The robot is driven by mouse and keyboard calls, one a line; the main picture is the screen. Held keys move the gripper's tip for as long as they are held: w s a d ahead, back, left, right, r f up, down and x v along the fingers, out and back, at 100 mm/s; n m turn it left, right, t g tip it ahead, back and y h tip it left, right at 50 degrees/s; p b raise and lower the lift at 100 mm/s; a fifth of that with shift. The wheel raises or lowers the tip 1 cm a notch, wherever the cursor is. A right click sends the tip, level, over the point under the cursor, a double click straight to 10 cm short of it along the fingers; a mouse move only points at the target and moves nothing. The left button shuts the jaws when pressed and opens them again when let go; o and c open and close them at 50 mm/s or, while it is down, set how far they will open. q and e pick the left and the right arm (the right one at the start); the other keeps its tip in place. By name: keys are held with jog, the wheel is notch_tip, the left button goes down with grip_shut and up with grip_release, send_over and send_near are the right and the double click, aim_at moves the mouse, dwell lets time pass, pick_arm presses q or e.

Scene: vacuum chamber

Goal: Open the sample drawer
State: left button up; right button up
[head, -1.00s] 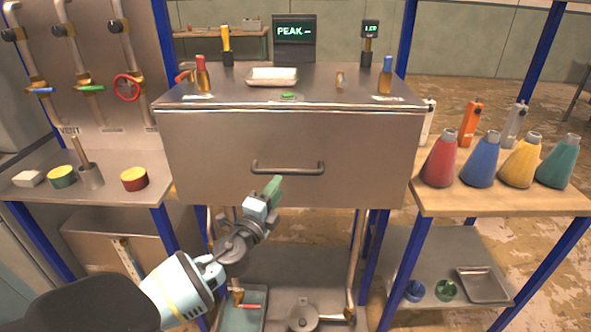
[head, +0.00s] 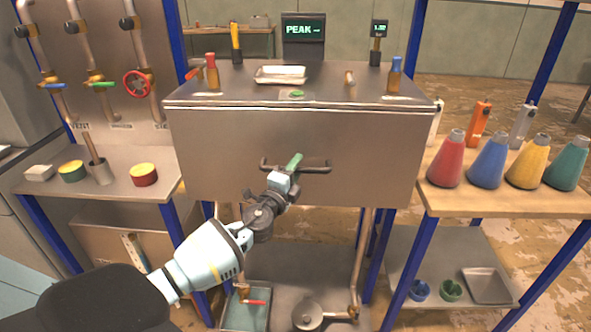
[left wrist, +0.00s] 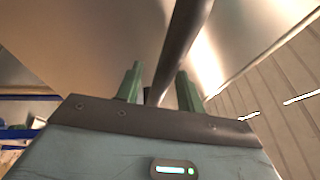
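The sample drawer (head: 225,150) is a wide metal box front with a horizontal bar handle (head: 316,169). Its front looks shut beneath the metal top. My left gripper (head: 294,161) is at the handle's middle, its green fingertips overlapping the bar in the head view. In the left wrist view the handle bar (left wrist: 183,45) runs between the two green fingers of my left gripper (left wrist: 159,74). The fingers are apart with gaps beside the bar, so the gripper is open around it. My right gripper is not in view.
A side shelf at right holds several coloured flasks (head: 487,164). A left shelf holds a cup (head: 102,172) and round tins. Space before the drawer looks clear.

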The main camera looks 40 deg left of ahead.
pick_arm(q)
jog(key=shift+c, duration=0.4)
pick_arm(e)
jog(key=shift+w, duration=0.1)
pick_arm(q)
grip_shut()
jog(key=shift+s+d+f, duration=0.1)
